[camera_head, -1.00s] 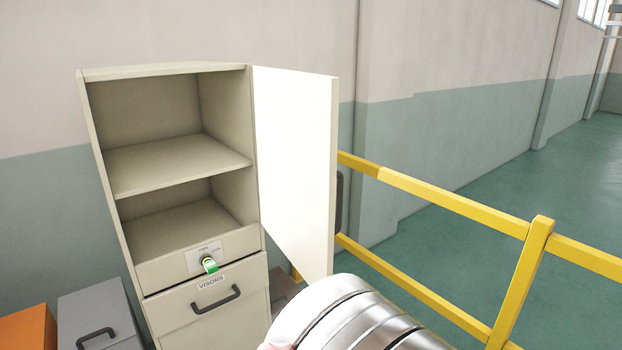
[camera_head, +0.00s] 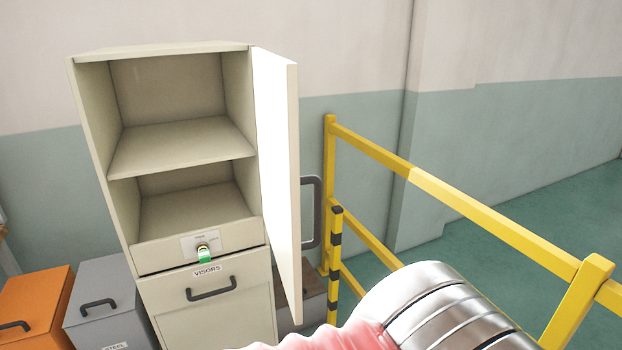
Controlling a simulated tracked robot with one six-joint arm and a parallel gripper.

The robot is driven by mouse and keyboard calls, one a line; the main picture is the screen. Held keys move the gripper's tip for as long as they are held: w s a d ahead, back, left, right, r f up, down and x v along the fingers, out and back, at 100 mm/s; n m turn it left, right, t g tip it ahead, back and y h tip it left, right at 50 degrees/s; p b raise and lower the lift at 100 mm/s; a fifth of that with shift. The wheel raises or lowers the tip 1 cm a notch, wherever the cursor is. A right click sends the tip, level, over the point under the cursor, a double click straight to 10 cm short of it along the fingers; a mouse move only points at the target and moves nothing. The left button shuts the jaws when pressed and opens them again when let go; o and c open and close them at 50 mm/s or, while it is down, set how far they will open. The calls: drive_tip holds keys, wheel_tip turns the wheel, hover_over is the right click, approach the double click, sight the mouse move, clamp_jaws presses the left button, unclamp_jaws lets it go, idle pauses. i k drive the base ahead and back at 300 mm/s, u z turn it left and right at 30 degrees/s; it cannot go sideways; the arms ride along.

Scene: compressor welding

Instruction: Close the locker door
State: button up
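The cream locker (camera_head: 190,155) stands left of centre, with two empty open shelf spaces. Its door (camera_head: 277,160) is hinged on the right side and stands open, swung out toward me. A dark handle (camera_head: 312,212) shows on the door's outer face at the right. A panel with a green key or knob (camera_head: 204,253) sits under the shelves, above a drawer labelled VISORS (camera_head: 212,290). A silver cylindrical part of my arm and some pink material show at the lower right, below and right of the door. My gripper's fingers are not in view.
A yellow railing (camera_head: 470,205) runs along the right, with a yellow-black post (camera_head: 335,260) just right of the door. A grey box (camera_head: 100,300) and an orange box (camera_head: 35,305) stand left of the locker. Green floor lies beyond the railing.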

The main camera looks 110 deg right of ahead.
sight(275, 76)
drive_tip(key=k, duration=1.35)
drive_tip(key=z, duration=2.8)
